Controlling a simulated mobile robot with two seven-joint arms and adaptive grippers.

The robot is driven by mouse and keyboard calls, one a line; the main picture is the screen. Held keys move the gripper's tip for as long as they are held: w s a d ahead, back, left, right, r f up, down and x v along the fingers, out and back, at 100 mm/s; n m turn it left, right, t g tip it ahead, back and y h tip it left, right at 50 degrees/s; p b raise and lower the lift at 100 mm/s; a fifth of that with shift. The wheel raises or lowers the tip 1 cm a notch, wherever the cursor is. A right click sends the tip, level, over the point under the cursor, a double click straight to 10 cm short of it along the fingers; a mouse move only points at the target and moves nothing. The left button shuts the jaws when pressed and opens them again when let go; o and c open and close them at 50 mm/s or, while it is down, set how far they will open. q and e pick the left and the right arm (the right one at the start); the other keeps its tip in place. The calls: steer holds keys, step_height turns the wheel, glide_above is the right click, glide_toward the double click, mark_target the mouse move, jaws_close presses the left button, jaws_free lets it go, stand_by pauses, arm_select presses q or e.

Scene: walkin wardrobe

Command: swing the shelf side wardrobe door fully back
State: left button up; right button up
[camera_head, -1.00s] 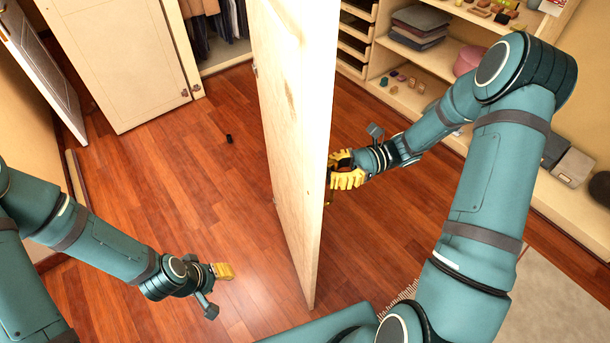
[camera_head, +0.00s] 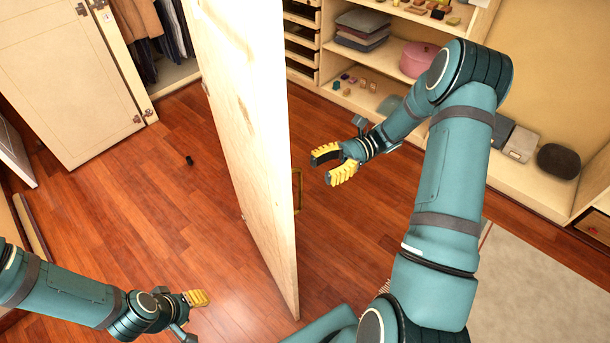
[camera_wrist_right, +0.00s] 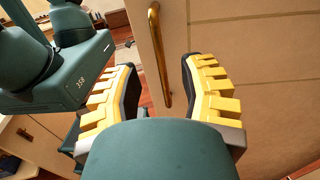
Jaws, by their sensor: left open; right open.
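The wardrobe door on the shelf side (camera_head: 245,130) stands open, its edge toward me, in the middle of the head view. Its brass bar handle (camera_head: 297,190) is on the face turned to the shelves. My right gripper (camera_head: 327,168) is open and empty, a little to the right of the handle and apart from it. In the right wrist view the handle (camera_wrist_right: 155,50) shows beyond and between the open yellow fingers (camera_wrist_right: 165,88). My left gripper (camera_head: 205,298) is low at the left, away from the door, with its yellow fingers seen from the side.
Another wardrobe door (camera_head: 65,80) stands open at the upper left beside hanging clothes (camera_head: 165,35). Shelves with folded cloths (camera_head: 362,28) and a pink round box (camera_head: 418,60) are behind my right arm. A small black object (camera_head: 189,160) lies on the floor. Floor left of the door is mostly clear.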

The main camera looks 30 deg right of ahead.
steer(key=d, duration=0.3)
steer(key=shift+w+d, duration=0.1)
steer(key=shift+d, duration=0.15)
stand_by(0.4)
